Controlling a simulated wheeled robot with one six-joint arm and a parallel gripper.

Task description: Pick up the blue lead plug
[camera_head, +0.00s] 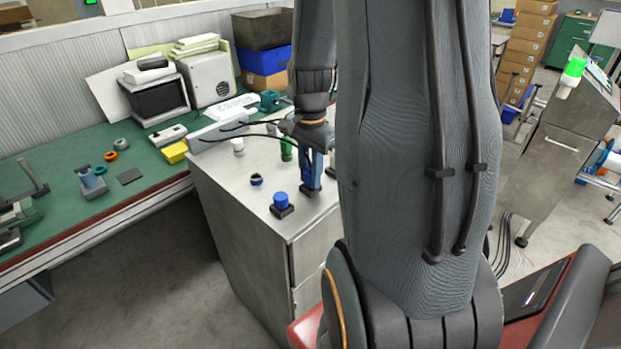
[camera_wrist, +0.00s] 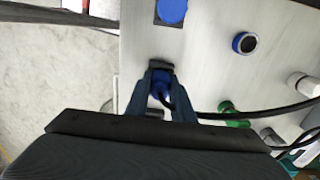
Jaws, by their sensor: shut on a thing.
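My gripper (camera_head: 311,180) reaches down over the front right part of the grey cabinet top. In the wrist view my gripper (camera_wrist: 160,82) has its two fingers shut on the blue lead plug (camera_wrist: 160,91), which shows as a small blue body between them. A black lead (camera_wrist: 250,113) runs from it to the right. A dark block (camera_wrist: 159,66) shows just beyond the fingertips; I cannot tell whether the plug touches it. In the head view the fingers mostly hide the plug.
A blue round piece on a dark square base (camera_head: 281,201) stands close by. A dark ring-like piece with blue (camera_head: 256,180), a white piece (camera_head: 238,146) and a green piece (camera_head: 286,150) also stand on the cabinet top (camera_head: 225,180). A green workbench (camera_head: 65,165) lies left.

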